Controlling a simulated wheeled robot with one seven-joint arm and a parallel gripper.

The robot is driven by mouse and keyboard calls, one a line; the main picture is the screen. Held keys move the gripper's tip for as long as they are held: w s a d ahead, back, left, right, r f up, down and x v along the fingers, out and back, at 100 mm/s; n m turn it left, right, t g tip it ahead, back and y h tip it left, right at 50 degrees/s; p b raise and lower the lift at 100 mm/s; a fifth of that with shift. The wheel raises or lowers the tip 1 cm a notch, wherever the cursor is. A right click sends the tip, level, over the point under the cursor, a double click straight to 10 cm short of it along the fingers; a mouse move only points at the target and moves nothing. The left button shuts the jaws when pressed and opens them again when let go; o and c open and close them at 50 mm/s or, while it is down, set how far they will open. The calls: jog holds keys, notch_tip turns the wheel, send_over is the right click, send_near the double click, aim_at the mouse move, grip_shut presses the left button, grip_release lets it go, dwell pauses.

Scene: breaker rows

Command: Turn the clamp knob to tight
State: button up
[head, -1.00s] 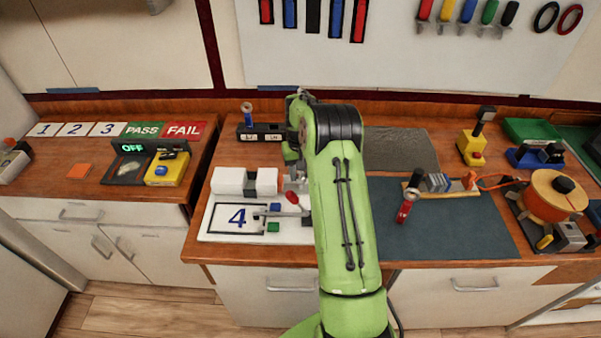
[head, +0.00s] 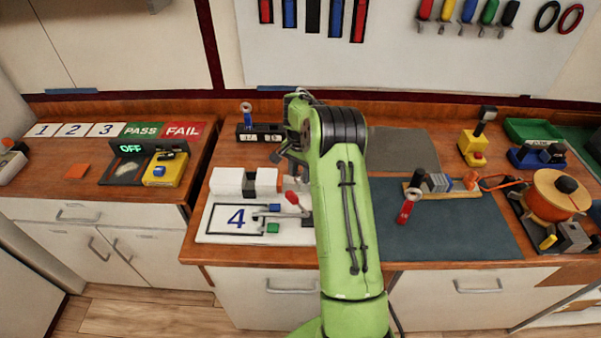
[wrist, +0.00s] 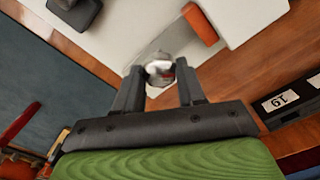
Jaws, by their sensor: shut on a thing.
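My gripper (wrist: 160,85) shows its two dark fingers close around a small round grey knob (wrist: 160,69) with a pale top in the wrist view. The knob sits between the fingertips, above a pale plate with a grey strip. Its marks are too blurred to read, so I cannot tell its tight position. In the head view the dark wrist (head: 286,152) hangs behind the white block, and my green arm hides the knob.
A black labelled box (head: 262,133) stands behind. The blue-grey mat (head: 450,225) lies right, with a red-capped tool (head: 407,208) on it.

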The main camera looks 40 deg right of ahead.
aim_at(301, 174)
jog(key=shift+w+r+m, duration=0.1)
jog(key=shift+m, duration=0.3)
jog(key=o, duration=1.1)
jog(key=shift+c, duration=0.2)
notch_tip(301, 174, up, 16)
jog(key=p, duration=0.2)
jog(key=shift+f+p, duration=0.2)
jog(key=shift+p, duration=0.15)
